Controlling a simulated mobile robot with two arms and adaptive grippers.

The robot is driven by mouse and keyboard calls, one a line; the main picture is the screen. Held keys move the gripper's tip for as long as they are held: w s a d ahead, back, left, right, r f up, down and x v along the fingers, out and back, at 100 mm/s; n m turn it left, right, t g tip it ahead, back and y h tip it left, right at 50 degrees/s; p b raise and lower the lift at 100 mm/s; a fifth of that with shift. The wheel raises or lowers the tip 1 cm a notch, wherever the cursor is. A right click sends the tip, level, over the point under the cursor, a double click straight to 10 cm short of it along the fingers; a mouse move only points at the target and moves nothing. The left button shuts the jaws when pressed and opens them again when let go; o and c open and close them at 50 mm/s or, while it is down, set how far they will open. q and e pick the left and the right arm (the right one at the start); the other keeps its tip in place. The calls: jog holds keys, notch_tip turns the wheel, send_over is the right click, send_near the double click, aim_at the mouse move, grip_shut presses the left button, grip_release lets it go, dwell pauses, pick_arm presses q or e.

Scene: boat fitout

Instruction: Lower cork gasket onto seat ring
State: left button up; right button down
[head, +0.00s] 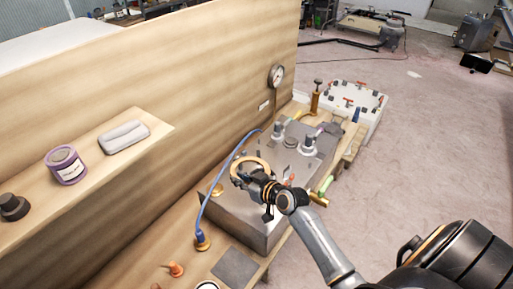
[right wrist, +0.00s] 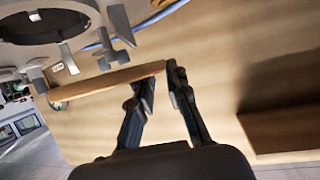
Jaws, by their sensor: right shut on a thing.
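The cork gasket (head: 238,165) is a flat tan ring in my right gripper (head: 262,183), over the top of a grey metal box. In the right wrist view it shows edge-on as a tan strip (right wrist: 100,84), its end between the two dark fingers of the right gripper (right wrist: 161,74). A round grey rim with a dark opening, apparently the seat ring (right wrist: 88,10), is at the upper left of that view, with grey upright tabs (right wrist: 120,24) near it. The gasket looks apart from this rim; the exact gap is unclear. My left gripper is not in view.
The grey box (head: 262,228) stands on a wooden bench against a tall wooden panel (head: 150,65). A blue hose (head: 208,188) arcs close by the gasket. Other fittings (head: 308,145) stand on the box's far part. A purple can (head: 66,166) is on the left shelf.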

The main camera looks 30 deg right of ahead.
jog(key=shift+m+h, duration=0.5)
jog(key=d, duration=0.1)
jog(key=w+d+f, duration=0.1)
jog(key=d, duration=0.3)
jog(key=shift+w+d+f, duration=0.2)
jog(key=shift+w+d, duration=0.05)
notch_tip(320, 180, down, 3)
jog(key=b, duration=0.2)
jog(key=shift+b, duration=0.35)
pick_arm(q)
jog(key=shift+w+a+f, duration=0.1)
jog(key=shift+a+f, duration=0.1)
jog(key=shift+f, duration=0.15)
pick_arm(e)
jog(key=shift+r, duration=0.15)
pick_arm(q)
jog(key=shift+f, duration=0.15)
pick_arm(e)
jog(key=shift+s, duration=0.2)
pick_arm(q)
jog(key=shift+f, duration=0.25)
pick_arm(e)
jog(key=shift+f, duration=0.2)
pick_arm(q)
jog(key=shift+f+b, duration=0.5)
jog(key=shift+b, duration=0.2)
pick_arm(e)
jog(key=shift+f, duration=0.55)
